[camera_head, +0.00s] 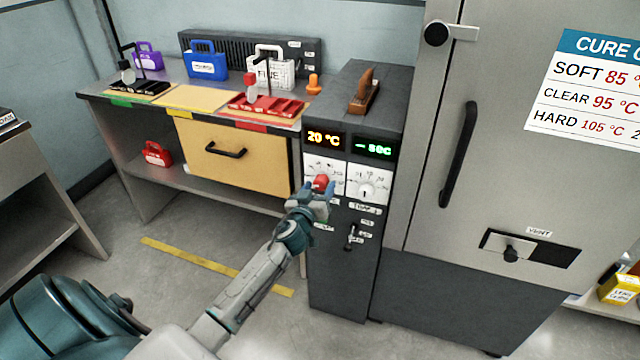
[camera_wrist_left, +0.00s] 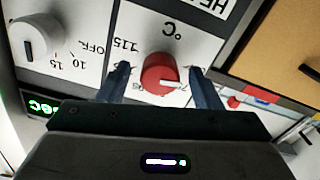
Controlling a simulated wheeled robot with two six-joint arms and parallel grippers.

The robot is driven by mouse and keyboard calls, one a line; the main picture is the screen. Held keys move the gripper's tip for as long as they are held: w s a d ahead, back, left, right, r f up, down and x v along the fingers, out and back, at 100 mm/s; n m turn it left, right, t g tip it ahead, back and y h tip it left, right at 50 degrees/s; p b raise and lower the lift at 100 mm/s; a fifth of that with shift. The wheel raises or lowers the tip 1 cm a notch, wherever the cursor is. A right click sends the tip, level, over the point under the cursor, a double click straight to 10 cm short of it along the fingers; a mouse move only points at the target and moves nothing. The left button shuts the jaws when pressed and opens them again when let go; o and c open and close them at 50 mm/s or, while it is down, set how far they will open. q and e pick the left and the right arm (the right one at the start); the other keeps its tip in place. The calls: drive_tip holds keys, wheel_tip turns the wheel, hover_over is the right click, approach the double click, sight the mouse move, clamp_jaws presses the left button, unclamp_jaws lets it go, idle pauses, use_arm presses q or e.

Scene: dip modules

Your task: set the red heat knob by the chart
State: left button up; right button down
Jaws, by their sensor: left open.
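The red heat knob (camera_head: 321,183) is on the white dial plate of the dark control cabinet (camera_head: 342,268). The display (camera_head: 324,139) above it reads 20 °C. My left gripper (camera_head: 315,190) is at the knob. In the left wrist view the red knob (camera_wrist_left: 160,74) lies between the open fingers (camera_wrist_left: 158,82), with a gap visible on each side. A white pointer mark shows on the knob. The cure chart (camera_head: 590,88) on the oven door reads SOFT 85, CLEAR 95, HARD 105 °C; its right side is cut off. My right gripper is not in view.
A white timer knob (camera_head: 368,190) sits right of the red one, under a green display (camera_head: 374,148). A lever (camera_head: 351,238) is below. The oven door handle (camera_head: 459,155) stands to the right. A bench with a yellow drawer (camera_head: 235,165) is to the left.

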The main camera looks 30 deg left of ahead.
use_arm(q)
drive_tip(key=shift+w+a, duration=0.2)
drive_tip(key=shift+w, duration=0.45)
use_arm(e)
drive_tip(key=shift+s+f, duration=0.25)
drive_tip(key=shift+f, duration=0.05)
use_arm(q)
drive_tip(key=c, duration=1)
